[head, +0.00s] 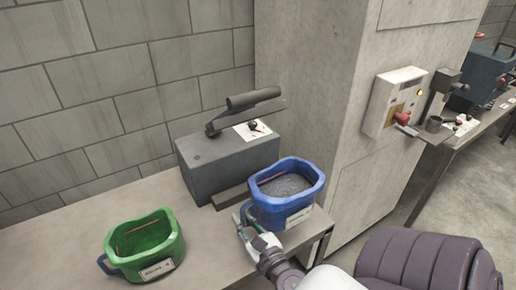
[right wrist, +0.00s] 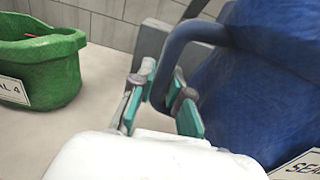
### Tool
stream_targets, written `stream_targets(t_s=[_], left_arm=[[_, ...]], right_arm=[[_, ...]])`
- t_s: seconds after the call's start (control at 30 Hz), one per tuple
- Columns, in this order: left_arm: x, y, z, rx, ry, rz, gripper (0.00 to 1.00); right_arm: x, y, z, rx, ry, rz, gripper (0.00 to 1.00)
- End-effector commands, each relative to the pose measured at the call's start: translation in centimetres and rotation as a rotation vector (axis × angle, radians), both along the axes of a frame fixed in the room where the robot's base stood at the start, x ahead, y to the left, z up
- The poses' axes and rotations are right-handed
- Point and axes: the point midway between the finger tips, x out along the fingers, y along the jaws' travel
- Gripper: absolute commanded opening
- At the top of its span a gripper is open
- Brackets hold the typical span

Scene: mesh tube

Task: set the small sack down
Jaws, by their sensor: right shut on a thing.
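A small blue sack (head: 268,213), open at the top with grey grains inside and a white label on its front, is at the right end of the table. It fills the right of the right wrist view (right wrist: 255,85). My right gripper (head: 246,224) is at its left side, shut on its blue loop handle (right wrist: 180,45). The fingers (right wrist: 164,94) sit on either side of the handle. The sack looks roughly upright. I cannot tell whether its base touches the table. My left gripper is not in view.
A green container (head: 150,246) with a white label stands on the table (head: 75,245) at the left. A grey machine (head: 232,166) with a lever is just behind the sack. A concrete pillar (head: 305,90) rises behind. The table between the containers looks clear.

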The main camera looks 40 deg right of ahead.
Motion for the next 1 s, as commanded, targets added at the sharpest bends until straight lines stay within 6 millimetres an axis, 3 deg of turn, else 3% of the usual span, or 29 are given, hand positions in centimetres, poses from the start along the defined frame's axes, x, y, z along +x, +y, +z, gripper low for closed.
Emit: stream_targets(t_s=[0.27, 0.7, 1.0], left_arm=[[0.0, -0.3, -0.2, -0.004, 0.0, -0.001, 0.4], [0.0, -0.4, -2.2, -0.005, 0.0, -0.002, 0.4], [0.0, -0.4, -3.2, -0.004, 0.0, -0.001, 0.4]], right_arm=[[2.1, -0.5, -1.1, -0.007, -0.004, -0.002, 0.0], [10.1, -1.6, -6.1, -0.009, -0.004, -0.002, 0.0], [11.7, -1.8, -7.8, -0.01, -0.002, -0.001, 0.0]])
